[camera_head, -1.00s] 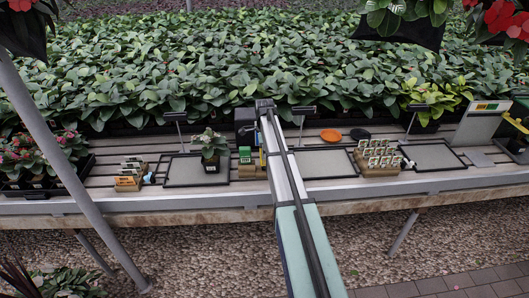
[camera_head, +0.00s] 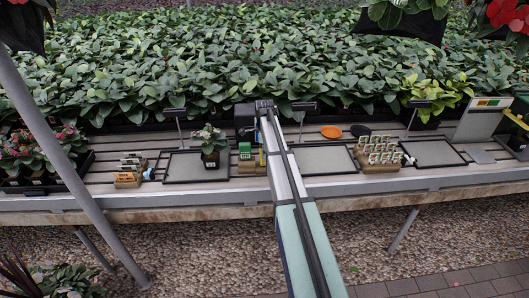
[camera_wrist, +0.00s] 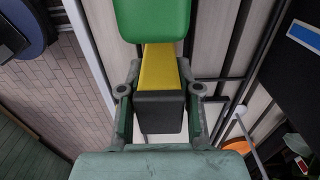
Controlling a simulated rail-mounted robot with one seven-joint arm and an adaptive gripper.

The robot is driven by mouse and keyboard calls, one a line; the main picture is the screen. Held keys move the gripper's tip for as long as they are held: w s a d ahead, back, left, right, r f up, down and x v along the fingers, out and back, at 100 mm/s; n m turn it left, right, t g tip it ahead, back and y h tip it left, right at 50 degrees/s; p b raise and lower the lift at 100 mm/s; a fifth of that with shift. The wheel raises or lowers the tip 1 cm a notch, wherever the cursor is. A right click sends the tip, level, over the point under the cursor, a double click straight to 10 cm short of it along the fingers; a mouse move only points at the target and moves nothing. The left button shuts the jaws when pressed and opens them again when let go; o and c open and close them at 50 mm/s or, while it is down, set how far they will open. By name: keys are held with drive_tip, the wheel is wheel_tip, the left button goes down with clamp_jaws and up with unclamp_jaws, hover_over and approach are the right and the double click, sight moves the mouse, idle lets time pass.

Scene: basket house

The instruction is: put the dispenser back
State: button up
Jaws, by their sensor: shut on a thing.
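In the wrist view, the fingers of my gripper (camera_wrist: 159,98) are shut on a dark block (camera_wrist: 160,112) with a yellow strip (camera_wrist: 160,68) above it in the picture. I take this to be the dispenser. A bright green rounded piece (camera_wrist: 150,18) overlaps the yellow strip's top end; I cannot tell whether it is part of the same thing. In the head view, a yellow piece (camera_head: 262,157) shows just left of my arm, with a green block (camera_head: 245,150) beside it. The fingers are hidden in that view, and contact with the bench cannot be told.
A potted plant (camera_head: 210,158) stands on a framed mat (camera_head: 185,170) to the left. A black box (camera_head: 245,115) stands behind. Right of my arm are an empty mat (camera_head: 325,160), an orange dish (camera_head: 331,132) and a box of small packs (camera_head: 380,157).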

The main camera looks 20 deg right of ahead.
drive_tip(key=o, duration=1)
drive_tip(key=shift+o, duration=0.2)
drive_tip(key=shift+r, duration=0.1)
